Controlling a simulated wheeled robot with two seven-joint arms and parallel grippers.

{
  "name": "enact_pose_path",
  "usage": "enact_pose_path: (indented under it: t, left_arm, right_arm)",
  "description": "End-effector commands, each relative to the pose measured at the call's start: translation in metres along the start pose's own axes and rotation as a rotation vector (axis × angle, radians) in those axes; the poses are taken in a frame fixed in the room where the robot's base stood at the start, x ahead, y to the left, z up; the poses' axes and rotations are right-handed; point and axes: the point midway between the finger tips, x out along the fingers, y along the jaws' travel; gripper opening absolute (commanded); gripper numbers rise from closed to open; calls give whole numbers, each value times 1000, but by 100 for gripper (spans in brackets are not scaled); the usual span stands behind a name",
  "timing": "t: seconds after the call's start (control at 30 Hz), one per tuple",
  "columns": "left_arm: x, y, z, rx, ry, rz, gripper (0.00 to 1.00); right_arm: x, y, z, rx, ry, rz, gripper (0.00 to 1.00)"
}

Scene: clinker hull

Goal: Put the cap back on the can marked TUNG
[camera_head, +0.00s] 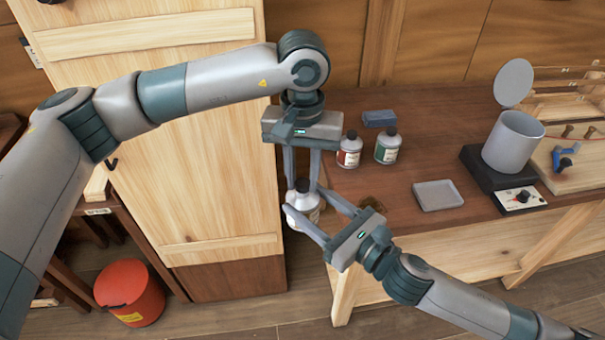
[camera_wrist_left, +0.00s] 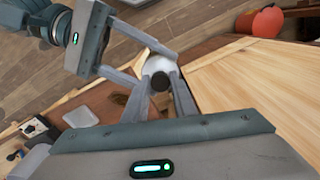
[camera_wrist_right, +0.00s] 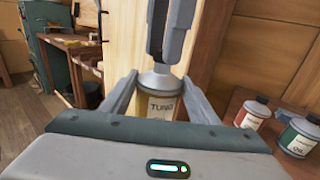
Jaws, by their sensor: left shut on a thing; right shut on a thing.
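The can marked TUNG (camera_wrist_right: 162,108) is a pale can with a grey shoulder, upright in the right wrist view. In the head view the can (camera_head: 304,207) is off the front left edge of the bench. My right gripper (camera_wrist_right: 160,84) is shut around its body from the side. My left gripper (camera_head: 302,186) points down over the can's top and is shut on the dark cap (camera_wrist_left: 160,82). The cap lines up with the can's top in the left wrist view. The fingers hide the joint, so I cannot tell whether the cap is seated.
On the bench (camera_head: 430,150) stand a red-labelled bottle (camera_head: 350,150) and a green-labelled bottle (camera_head: 388,146). A blue block (camera_head: 379,118), a grey tray (camera_head: 438,195) and a grey pot (camera_head: 512,142) on a dark base are there too. A red bin (camera_head: 130,292) stands on the floor.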

Motion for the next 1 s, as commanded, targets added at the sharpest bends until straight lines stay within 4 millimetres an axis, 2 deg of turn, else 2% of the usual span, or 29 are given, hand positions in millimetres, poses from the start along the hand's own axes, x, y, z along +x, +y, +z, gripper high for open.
enact_pose_path:
  t: [0.33, 0.37, 0.57, 1.0]
  left_arm:
    - [6, 0, 0, 0, 0, -1, 4]
    - [6, 0, 0, 0, 0, -1, 4]
    - [6, -1, 0, 74, 0, -1, 4]
    - [6, -4, -1, 704, 0, -2, 4]
  right_arm:
    - [0, 0, 1, -1, -2, 1, 14]
    - [0, 0, 1, -1, -2, 1, 0]
    - [0, 0, 1, -1, -2, 1, 0]
    - [0, 0, 1, 0, -2, 0, 0]
